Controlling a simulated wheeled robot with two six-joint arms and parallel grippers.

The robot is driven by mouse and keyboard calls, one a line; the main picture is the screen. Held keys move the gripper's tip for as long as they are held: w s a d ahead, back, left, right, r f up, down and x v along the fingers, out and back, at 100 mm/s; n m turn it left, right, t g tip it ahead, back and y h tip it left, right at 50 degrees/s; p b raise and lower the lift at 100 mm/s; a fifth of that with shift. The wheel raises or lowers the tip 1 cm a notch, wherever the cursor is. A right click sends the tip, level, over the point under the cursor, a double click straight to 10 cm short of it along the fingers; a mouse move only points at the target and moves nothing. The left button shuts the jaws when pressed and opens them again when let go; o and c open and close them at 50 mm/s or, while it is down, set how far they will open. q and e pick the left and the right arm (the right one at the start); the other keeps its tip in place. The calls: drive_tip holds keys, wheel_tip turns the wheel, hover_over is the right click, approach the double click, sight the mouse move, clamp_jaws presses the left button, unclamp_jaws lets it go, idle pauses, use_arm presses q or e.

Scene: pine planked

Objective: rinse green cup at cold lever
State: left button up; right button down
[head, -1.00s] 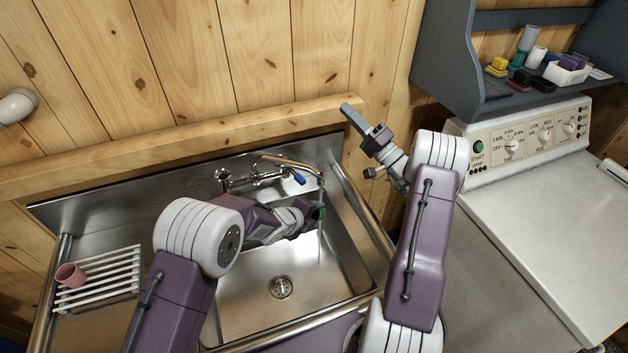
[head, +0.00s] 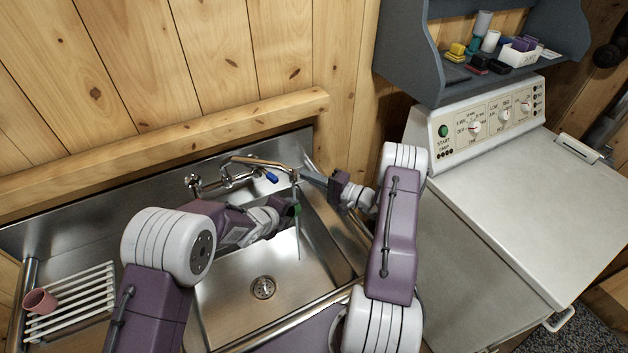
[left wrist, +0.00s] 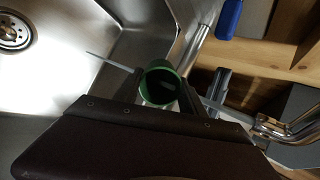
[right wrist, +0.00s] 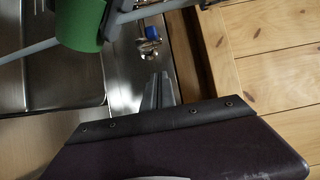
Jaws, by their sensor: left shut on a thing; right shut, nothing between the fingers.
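The green cup (head: 297,210) is held in my left gripper (head: 290,212), under the end of the spout above the sink. In the left wrist view the cup (left wrist: 160,82) sits between the fingers, its round mouth showing. A thin stream (head: 299,243), apparently water, runs at the cup and down to the basin. The blue lever (head: 271,177) is on the faucet (head: 232,175), left of the spout end; it also shows in the left wrist view (left wrist: 229,18). My right gripper (head: 306,176) is shut and empty, close by the spout end. Contact there cannot be told.
The steel sink (head: 225,290) lies below, with a drain (head: 263,287). A pink cup (head: 40,301) lies on a white rack (head: 85,300) at left. A wooden ledge (head: 180,145) runs behind the faucet. A white machine (head: 520,200) stands right, under a grey shelf (head: 405,50).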

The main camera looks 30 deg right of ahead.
sight(278, 180)
drive_tip(key=w+a, duration=0.3)
drive_tip(key=a, duration=0.3)
drive_tip(key=shift+a, duration=0.1)
drive_tip(key=shift+s+a, duration=0.2)
drive_tip(key=shift+a, duration=0.3)
drive_tip(key=shift+s+a, duration=0.15)
drive_tip(key=shift+a, duration=0.35)
drive_tip(key=shift+d, duration=0.1)
